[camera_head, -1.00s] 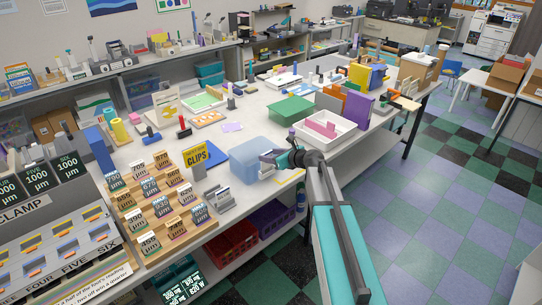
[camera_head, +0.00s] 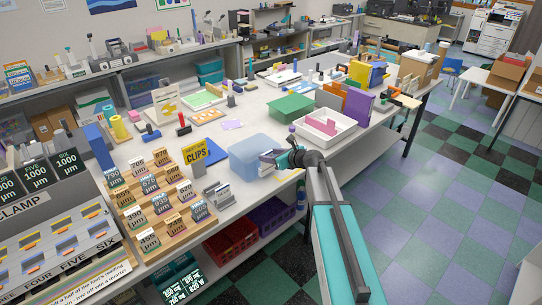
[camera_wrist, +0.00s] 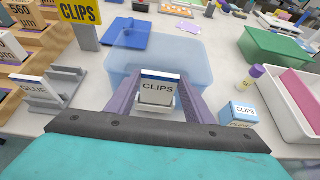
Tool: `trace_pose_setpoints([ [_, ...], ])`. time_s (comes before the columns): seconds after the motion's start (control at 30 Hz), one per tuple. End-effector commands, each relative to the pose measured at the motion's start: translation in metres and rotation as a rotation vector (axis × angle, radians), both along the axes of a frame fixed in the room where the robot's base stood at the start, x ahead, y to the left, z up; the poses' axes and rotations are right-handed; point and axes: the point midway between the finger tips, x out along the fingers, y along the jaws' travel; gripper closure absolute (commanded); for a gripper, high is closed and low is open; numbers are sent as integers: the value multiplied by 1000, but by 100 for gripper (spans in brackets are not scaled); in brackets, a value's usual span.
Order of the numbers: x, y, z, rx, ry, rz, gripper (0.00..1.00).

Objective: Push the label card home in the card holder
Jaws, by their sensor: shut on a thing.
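My gripper (camera_wrist: 156,104) is shut on a white label card (camera_wrist: 159,87) with a blue top edge and the word CLIPS. The card stands upright between the fingers. A pale lip (camera_wrist: 156,109) crosses in front of its lower part, perhaps the card holder; I cannot tell how deep the card sits in it. A translucent blue bin (camera_wrist: 125,59) is directly beyond the card. In the head view my gripper (camera_head: 268,161) is at the near right side of this bin (camera_head: 246,151), and the card is too small to make out clearly.
A grey holder with a GLUE card (camera_wrist: 37,88) stands to the left. A small CLIPS box (camera_wrist: 238,115) and a purple-capped glue stick (camera_wrist: 251,76) stand to the right. A yellow CLIPS sign (camera_wrist: 78,12) rises behind left. A white tray (camera_head: 327,133) is farther right.

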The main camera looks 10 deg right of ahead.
Motion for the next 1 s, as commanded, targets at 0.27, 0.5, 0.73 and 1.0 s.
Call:
trace_pose_setpoints([
  [0.27,0,0,-5,0,0,0,74],
  [0.5,0,0,-9,0,0,0,74],
  [0.73,0,0,-13,0,0,0,74],
  [1.0,0,0,-17,0,0,0,74],
])
